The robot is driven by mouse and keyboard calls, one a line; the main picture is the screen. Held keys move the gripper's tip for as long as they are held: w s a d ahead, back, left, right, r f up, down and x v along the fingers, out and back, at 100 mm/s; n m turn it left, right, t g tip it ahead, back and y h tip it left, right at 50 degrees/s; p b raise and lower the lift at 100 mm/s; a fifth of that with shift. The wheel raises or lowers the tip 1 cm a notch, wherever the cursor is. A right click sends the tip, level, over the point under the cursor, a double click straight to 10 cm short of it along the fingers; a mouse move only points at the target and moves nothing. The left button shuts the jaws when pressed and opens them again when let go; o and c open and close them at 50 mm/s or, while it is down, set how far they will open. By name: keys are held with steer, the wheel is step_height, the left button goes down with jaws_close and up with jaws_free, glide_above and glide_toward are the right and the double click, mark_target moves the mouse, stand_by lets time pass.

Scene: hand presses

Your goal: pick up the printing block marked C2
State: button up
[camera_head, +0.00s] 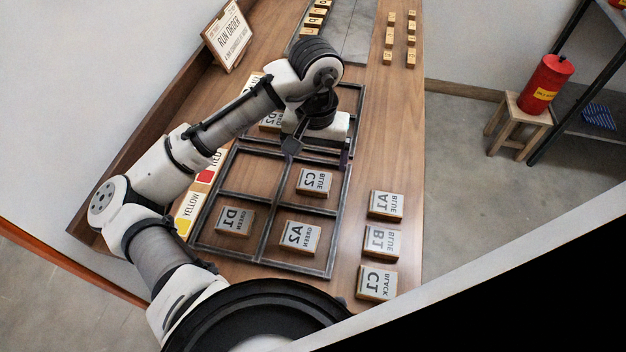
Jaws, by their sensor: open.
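The printing block marked C2 (314,182), with BLUE beside the mark in mirrored letters, lies in the upper right compartment of the near frame (331,230). My gripper (318,153) is open above the frame, a little beyond the block in the picture, at the frame's far edge. Its fingers are apart and the block's face is clear of them. I see nothing held between them.
Blocks D1 (235,220) and A2 (299,237) lie in the frame's near compartments. Blocks A1 (386,205), B1 (381,242) and C1 (377,281) stand along the table's right side. A block marked D2 (271,120) lies beyond my forearm. A sign (228,37) stands at the far left.

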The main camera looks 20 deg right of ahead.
steer(key=shift+w+f+p, duration=0.2)
steer(key=shift+f+p, duration=0.3)
steer(key=shift+f, duration=2.85)
steer(key=c, duration=1.1)
